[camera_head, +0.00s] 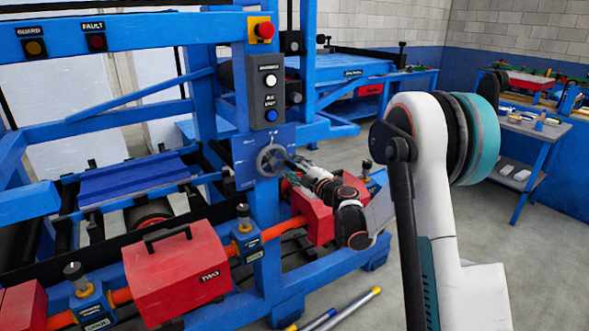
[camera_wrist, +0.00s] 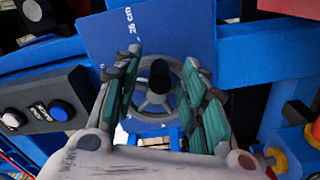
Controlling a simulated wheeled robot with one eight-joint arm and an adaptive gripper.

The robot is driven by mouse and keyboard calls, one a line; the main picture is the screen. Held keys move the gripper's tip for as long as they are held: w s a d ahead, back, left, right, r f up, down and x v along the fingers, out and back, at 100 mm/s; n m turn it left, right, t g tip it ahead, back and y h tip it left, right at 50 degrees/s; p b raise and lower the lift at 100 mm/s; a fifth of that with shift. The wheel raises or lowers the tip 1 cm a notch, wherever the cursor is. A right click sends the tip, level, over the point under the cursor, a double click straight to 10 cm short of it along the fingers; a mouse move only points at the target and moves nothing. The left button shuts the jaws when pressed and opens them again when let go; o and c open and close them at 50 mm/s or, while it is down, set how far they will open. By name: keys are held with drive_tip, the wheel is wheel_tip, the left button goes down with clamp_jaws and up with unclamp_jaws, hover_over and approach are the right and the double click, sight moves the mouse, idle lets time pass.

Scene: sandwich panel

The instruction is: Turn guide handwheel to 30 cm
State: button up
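The guide handwheel (camera_head: 268,158) is a grey spoked wheel on a blue plate (camera_head: 246,152) on the machine's post. In the wrist view the handwheel (camera_wrist: 150,102) faces me, with a dark round knob or hub (camera_wrist: 159,76) in front of it. The plate (camera_wrist: 170,30) bears the mark "26 cm"; other marks are not readable. My gripper (camera_head: 288,166) is at the wheel's right side in the head view. In the wrist view its two green-padded fingers (camera_wrist: 162,66) stand apart on either side of the dark knob, with visible gaps. Contact with the rim cannot be told.
Below are a red box marked TWO (camera_head: 175,272) and another red box (camera_head: 316,217) beside my arm. Blue frame beams surround the wheel.

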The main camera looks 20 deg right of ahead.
drive_tip(key=v, duration=1.2)
drive_tip(key=shift+r, duration=0.1)
